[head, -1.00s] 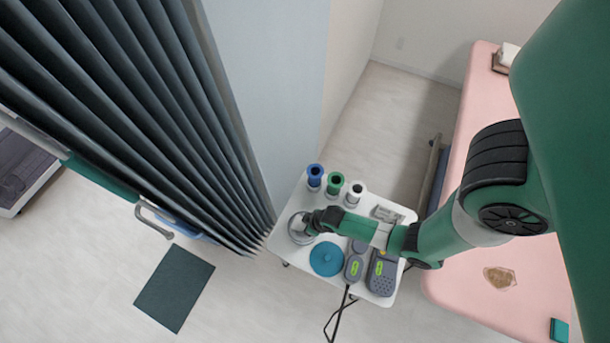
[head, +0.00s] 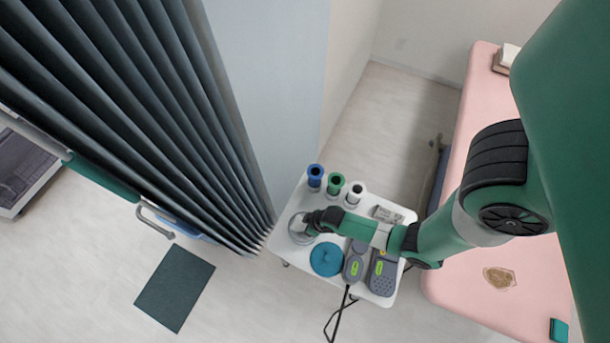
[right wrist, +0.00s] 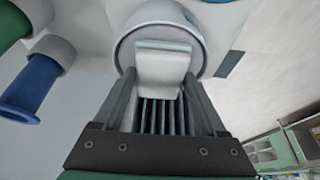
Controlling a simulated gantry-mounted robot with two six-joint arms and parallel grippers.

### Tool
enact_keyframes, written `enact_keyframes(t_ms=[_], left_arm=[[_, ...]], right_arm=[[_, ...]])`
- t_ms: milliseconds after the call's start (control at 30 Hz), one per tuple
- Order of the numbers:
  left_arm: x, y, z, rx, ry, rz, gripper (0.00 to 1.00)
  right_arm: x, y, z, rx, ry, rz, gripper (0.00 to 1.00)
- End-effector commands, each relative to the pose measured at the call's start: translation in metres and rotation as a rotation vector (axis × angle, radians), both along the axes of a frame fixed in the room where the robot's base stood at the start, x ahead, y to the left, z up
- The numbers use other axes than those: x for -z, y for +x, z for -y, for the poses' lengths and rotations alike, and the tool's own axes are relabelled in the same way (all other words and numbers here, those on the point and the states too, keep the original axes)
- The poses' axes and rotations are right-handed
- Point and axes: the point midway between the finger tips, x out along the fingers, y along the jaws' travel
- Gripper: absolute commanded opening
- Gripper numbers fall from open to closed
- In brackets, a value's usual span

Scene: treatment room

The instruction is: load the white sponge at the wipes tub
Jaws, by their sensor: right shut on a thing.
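My right gripper (head: 309,222) is over the round wipes tub (head: 298,234) at the left corner of the white trolley. In the right wrist view, my right gripper (right wrist: 162,85) is shut on the white sponge (right wrist: 161,67). The sponge is a pale block between the fingertips, in front of the tub's round mouth (right wrist: 124,52). I cannot tell how far into the tub the sponge reaches. In the head view the gripper hides the sponge. A teal round lid with a knob (head: 326,260) lies on the trolley beside the tub. My left gripper is not in view.
The trolley top (head: 292,203) also holds blue (head: 315,177), green (head: 335,184) and white (head: 357,191) spool-shaped holders at the back. Two grey devices (head: 356,262) (head: 382,272) stand at the front right. A dark pleated curtain (head: 150,110) hangs left; a pink bed (head: 470,275) stands right.

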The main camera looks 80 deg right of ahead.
Motion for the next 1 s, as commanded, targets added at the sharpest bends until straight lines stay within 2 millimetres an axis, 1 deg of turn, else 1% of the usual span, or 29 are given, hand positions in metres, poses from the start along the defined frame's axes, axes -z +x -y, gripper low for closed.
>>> enact_keyframes(t_ms=[33, 200, 633, 733, 1000], left_arm=[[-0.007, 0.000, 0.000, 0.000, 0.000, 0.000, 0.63], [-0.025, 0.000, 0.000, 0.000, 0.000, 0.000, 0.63], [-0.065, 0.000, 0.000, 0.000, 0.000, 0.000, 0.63], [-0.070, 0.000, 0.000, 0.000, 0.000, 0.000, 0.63], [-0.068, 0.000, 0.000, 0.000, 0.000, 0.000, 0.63]], right_arm=[[-0.007, 0.000, 0.000, 0.000, 0.000, 0.000, 0.30], [-0.025, 0.000, 0.000, 0.000, -0.001, 0.002, 0.30], [-0.065, 0.001, 0.000, 0.000, -0.001, 0.003, 0.30], [-0.070, 0.001, 0.000, 0.000, -0.001, 0.004, 0.30], [-0.069, 0.001, 0.000, 0.000, -0.001, 0.004, 0.30]])
